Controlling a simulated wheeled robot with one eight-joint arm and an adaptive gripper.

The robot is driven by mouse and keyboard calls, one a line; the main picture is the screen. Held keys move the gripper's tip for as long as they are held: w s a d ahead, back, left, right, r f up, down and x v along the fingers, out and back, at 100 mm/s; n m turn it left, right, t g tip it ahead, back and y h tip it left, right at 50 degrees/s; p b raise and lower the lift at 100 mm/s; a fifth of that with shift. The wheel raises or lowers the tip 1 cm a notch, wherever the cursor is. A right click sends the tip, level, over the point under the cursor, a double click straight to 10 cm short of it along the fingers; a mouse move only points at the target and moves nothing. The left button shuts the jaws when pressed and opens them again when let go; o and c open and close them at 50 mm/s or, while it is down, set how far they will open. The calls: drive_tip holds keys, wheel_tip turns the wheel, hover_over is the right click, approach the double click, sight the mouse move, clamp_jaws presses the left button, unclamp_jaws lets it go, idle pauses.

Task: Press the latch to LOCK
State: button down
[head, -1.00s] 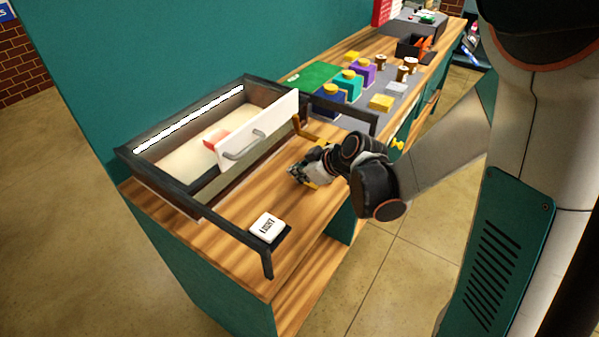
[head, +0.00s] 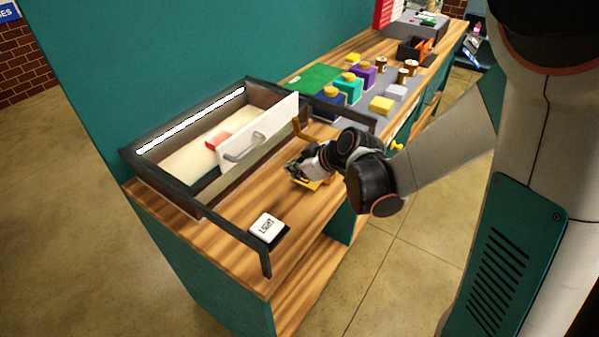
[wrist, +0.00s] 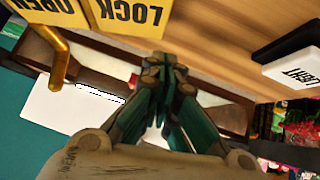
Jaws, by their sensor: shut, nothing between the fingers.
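The latch is a brass-coloured lever (head: 301,128) beside the white front panel (head: 258,131) of a dark-framed case. In the wrist view the brass lever (wrist: 55,55) reaches over the yellow OPEN plate (wrist: 58,12). The yellow LOCK plate (wrist: 128,14) lies right beside it, its lettering upside down. My gripper (head: 294,170) is low over the wooden counter, in front of the case, partly covering a yellow plate. In the wrist view my gripper (wrist: 165,66) is shut and empty, its tips just beyond the LOCK plate's edge and apart from the lever.
A white LIGHT button (head: 267,227) sits near the counter's front corner; it shows in the wrist view too (wrist: 296,68). The case's dark frame (head: 190,205) borders my gripper's area. Coloured blocks and jars stand farther back. Bare counter (head: 235,210) lies between gripper and button.

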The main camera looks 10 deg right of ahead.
drive_tip(key=a+p+v, duration=0.1)
drive_tip(key=p+v, duration=0.2)
drive_tip(key=v, duration=0.8)
drive_tip(key=shift+s+r, duration=0.15)
drive_tip(key=s+d+r+m+h+b, duration=0.2)
drive_tip(key=s+m, duration=0.2)
drive_tip(key=s, duration=0.4)
drive_tip(key=s+d+r+m+h+b, duration=0.2)
drive_tip(key=s+m, duration=0.3)
drive_tip(key=s, duration=0.3)
drive_tip(key=shift+s+d+m+h, duration=0.3)
drive_tip(key=shift+d+h, duration=0.15)
drive_tip(key=shift+h, duration=0.15)
drive_tip(key=shift+r, duration=0.1)
